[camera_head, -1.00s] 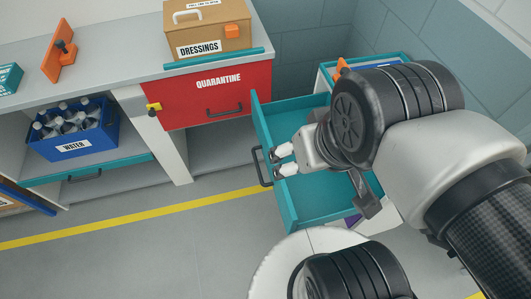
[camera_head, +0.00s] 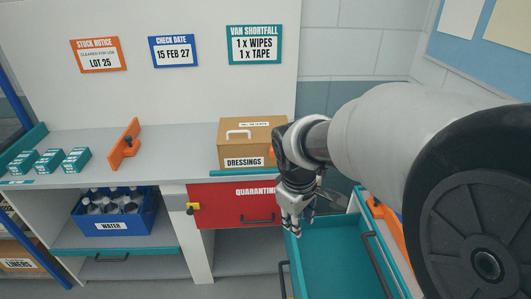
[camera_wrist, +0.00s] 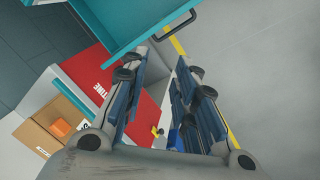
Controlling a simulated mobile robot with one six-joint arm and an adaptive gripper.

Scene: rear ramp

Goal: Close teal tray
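The teal tray (camera_head: 335,265) is an open, pulled-out drawer at the lower right of the head view. The inside that shows looks empty, and its near part is cut off by the frame. A dark handle (camera_head: 285,279) shows at its left front side. In the wrist view the tray (camera_wrist: 115,20) is at the top, with its handle (camera_wrist: 180,24) at its right. My gripper (camera_head: 294,228) is above the tray's far left corner, near the red drawer. In the wrist view my gripper (camera_wrist: 162,57) has its fingers apart with nothing between them.
The red quarantine drawer (camera_head: 226,212) is shut, just left of my gripper. A dressings box (camera_head: 245,150) stands on the counter above it. A blue water crate (camera_head: 115,222) sits on a lower shelf. An orange piece (camera_head: 388,218) lies beside the tray at right.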

